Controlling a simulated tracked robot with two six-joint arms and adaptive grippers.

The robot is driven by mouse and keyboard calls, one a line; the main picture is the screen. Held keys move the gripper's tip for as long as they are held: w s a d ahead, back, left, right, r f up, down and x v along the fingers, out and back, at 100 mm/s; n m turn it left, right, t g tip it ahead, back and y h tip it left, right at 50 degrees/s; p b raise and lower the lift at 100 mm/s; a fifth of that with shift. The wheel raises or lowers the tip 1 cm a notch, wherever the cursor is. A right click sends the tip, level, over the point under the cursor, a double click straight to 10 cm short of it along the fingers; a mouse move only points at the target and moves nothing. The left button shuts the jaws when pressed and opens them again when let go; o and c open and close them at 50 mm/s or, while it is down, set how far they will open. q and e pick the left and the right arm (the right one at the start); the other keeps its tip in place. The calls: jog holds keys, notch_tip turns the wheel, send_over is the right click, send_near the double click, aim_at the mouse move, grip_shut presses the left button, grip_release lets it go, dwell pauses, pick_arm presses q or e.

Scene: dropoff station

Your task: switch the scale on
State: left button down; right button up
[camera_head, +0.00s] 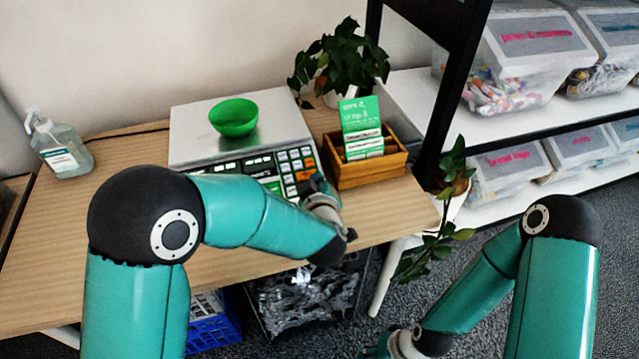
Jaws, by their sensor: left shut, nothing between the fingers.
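The scale (188,140) stands on the wooden table, with a silver weighing plate and a front panel of white, green, orange and red keys. A green bowl (234,117) sits on its plate. My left gripper (317,183) is shut and empty at the right end of the key panel, close to the keys; I cannot tell if it touches them. My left forearm hides the lower left part of the panel. The display is too small and partly covered to tell whether it is lit. My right gripper (378,349) is low at the bottom edge, away from the table, mostly cut off.
A wooden box with cards (374,172) stands just right of my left gripper. A potted plant (340,60) is behind it. A shelf with clear bins (520,60) is at right. Crates (210,325) lie under the table.

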pick_arm(q)
jog(key=shift+f, duration=0.1)
dwell(0.5)
jog(key=shift+f+b, duration=0.25)
jog(key=shift+b, duration=0.1)
jog(key=shift+w+f+b, duration=0.2)
jog(key=shift+f+b, duration=0.15)
dwell(0.5)
jog(key=shift+r, duration=0.1)
dwell(0.4)
jog(key=shift+s+r+p, duration=0.3)
jog(key=shift+r+p, duration=0.2)
jog(key=shift+r, duration=0.15)
jog(key=r+p, duration=0.1)
jog(key=s+r+p, duration=0.1)
jog(key=r, duration=0.1)
jog(key=s+r+p, duration=0.1)
jog(key=shift+d+r, duration=0.3)
jog(key=shift+d, duration=0.05)
dwell(0.6)
